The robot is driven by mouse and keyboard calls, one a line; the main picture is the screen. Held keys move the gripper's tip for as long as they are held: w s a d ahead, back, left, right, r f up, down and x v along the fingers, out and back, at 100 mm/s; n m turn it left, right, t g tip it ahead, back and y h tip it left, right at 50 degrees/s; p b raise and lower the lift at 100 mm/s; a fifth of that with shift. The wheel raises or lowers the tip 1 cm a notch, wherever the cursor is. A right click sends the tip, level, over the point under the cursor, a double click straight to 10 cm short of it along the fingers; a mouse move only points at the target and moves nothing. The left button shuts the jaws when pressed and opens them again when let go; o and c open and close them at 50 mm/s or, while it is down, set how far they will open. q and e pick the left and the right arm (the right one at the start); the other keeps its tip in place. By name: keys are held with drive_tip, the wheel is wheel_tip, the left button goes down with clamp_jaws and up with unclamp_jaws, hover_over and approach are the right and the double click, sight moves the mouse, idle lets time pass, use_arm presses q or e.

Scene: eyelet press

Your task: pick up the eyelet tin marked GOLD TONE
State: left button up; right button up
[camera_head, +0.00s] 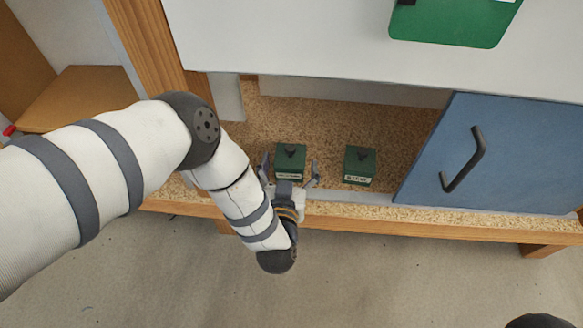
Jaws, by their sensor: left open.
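The left tin (291,158) and the right tin (360,165) each have a white front label, too small to read, so I cannot tell which is marked GOLD TONE. My left gripper (290,169) is open at the left tin. One finger shows on each side of this tin, with gaps visible, and the palm is in front of it. The lower front of the left tin is partly hidden by the gripper. My right gripper is out of view.
A blue door panel (505,155) with a dark handle (464,160) covers the shelf's right side. The white cabinet top (300,40) overhangs the shelf (400,125). A green object (455,22) lies on it.

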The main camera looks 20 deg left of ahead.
use_arm(q)
drive_tip(key=shift+w+r, duration=0.1)
drive_tip(key=c, duration=1.9)
